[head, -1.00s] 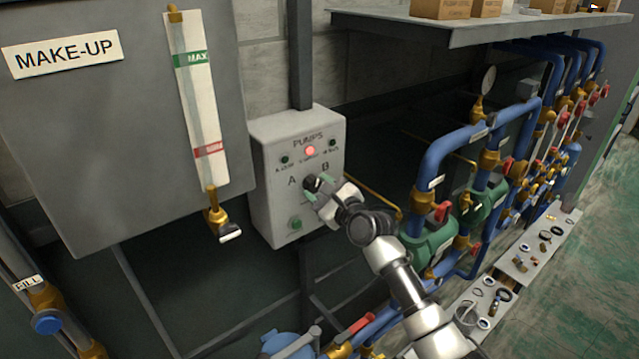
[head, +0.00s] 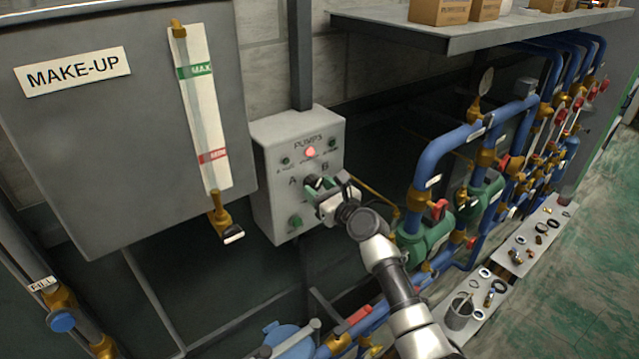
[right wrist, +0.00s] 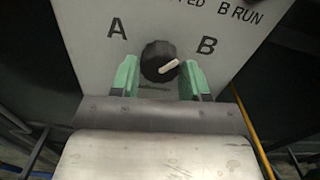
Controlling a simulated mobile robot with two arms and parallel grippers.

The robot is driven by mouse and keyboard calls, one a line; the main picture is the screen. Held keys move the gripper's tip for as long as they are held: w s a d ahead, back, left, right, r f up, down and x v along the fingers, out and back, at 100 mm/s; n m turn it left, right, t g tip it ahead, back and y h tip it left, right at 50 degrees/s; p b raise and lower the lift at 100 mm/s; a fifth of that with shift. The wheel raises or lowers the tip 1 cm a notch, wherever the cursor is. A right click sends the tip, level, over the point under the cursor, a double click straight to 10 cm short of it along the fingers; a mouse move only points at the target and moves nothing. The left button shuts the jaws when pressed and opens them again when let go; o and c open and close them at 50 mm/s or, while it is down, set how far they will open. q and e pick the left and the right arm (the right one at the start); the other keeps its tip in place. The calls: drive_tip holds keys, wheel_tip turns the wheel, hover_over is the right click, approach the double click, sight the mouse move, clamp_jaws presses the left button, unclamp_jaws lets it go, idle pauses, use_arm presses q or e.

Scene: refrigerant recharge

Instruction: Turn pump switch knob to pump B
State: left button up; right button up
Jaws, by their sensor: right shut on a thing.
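The knob's white pointer aims right and slightly up, towards B. My right gripper (right wrist: 159,76) has its green fingers on either side of the knob and is shut on it. In the head view the right gripper (head: 326,188) hides most of the knob. My left gripper is not in view.
A red lamp (head: 309,152) is lit on the box, and a green button (head: 296,221) sits low on it. Blue pipes (head: 430,165) with valves stand to the right. The make-up tank (head: 110,150) is at left. A shelf (head: 480,30) overhangs the pipes.

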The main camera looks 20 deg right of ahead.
drive_tip(key=o, duration=0.6)
drive_tip(key=shift+f, duration=0.35)
drive_tip(key=shift+o, duration=1.2)
drive_tip(key=shift+s, duration=0.1)
drive_tip(key=shift+o, duration=0.3)
drive_tip(key=shift+d+r, duration=0.1)
drive_tip(key=shift+r, duration=0.15)
drive_tip(key=shift+s+d, duration=0.15)
drive_tip(key=shift+s, duration=0.3)
drive_tip(key=shift+p+v, duration=0.4)
drive_tip(key=shift+v, duration=2.55)
